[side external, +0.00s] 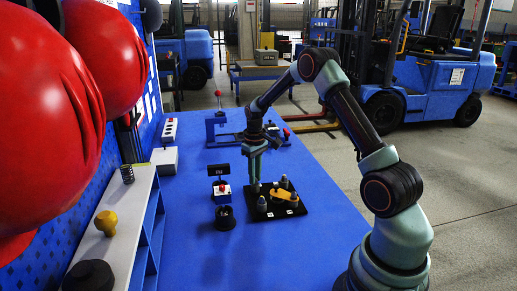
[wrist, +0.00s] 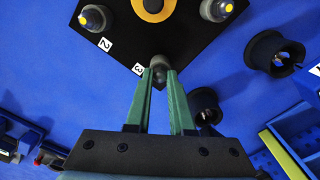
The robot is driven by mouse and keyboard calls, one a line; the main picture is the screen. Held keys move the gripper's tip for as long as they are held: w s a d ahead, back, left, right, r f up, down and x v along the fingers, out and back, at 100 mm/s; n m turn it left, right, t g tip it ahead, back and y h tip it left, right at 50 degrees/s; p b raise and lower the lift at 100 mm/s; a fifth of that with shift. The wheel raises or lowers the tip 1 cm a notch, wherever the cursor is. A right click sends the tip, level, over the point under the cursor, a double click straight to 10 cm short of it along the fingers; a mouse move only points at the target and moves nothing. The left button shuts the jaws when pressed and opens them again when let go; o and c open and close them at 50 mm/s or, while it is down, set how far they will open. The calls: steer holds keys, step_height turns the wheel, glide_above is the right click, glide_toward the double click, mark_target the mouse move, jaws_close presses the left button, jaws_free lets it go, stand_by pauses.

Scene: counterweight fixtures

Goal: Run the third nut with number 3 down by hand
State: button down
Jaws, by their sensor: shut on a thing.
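The black plate (side external: 270,215) lies on the blue bench and carries several upright studs with grey nuts around a yellow part (side external: 282,196). In the wrist view its corner (wrist: 137,85) bears the number 3 label (wrist: 137,69). The third nut (wrist: 158,62) is a grey rounded piece beside that label, partly hidden by the fingertips. My gripper (wrist: 160,76) is shut on it, one green finger on each side. In the side view my gripper (side external: 254,184) points down at the plate's left edge. The nut's thread and seat are hidden.
A nut with a yellow tip (wrist: 94,18) stands by the number 2 label. A black cup (wrist: 275,52) stands right of the plate. The side view shows a red-and-white box (side external: 221,191) and a shelf (side external: 115,225) at left. The front bench is clear.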

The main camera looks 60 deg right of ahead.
steer(key=m, duration=0.6)
steer(key=shift+r, duration=0.1)
steer(key=m, duration=0.6)
steer(key=shift+m, duration=0.4)
steer(key=m, duration=1.2)
steer(key=c, duration=0.8)
jaws_free()
